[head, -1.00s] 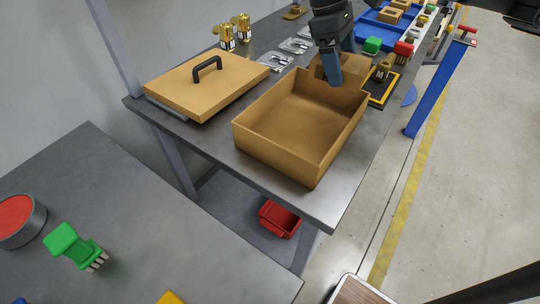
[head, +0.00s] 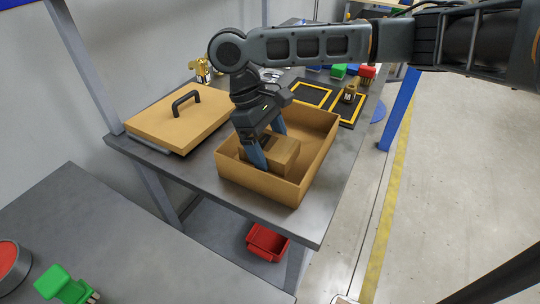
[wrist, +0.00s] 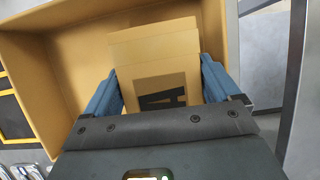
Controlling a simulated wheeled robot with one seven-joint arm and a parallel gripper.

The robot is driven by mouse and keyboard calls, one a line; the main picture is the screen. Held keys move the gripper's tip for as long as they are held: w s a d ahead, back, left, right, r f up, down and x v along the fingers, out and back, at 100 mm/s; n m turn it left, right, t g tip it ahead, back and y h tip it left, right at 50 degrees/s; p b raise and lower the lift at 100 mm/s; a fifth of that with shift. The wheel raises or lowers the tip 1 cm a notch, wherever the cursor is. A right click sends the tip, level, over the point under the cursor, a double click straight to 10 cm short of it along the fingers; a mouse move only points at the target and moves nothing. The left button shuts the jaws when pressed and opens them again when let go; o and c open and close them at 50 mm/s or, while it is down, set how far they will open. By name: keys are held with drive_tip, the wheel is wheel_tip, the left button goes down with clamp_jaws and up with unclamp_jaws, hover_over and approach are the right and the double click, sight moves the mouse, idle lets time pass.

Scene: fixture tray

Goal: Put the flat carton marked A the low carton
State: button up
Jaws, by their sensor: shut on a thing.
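The flat carton marked A (head: 285,155) is a small tan box inside the open low carton (head: 308,180), toward its near left part. My gripper (head: 270,148) reaches down into the low carton, its blue fingers shut on two sides of the flat carton. In the wrist view, the flat carton (wrist: 155,68) sits between the fingertips (wrist: 160,86), with a dark letter A partly covered by my gripper's body. The low carton's wall (wrist: 28,85) shows there on the left. I cannot tell whether the flat carton touches the floor of the low carton.
A tan lid with a black handle (head: 165,125) lies left of the low carton on the grey bench. Yellow-edged black pads (head: 313,94) and a block marked M (head: 348,95) are behind it. A red bin (head: 267,243) is below the bench.

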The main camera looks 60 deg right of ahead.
drive_tip(key=shift+f, duration=1.9)
drive_tip(key=shift+f, duration=0.1)
drive_tip(key=o, duration=0.9)
drive_tip(key=shift+o, duration=0.2)
drive_tip(key=v, duration=1.2)
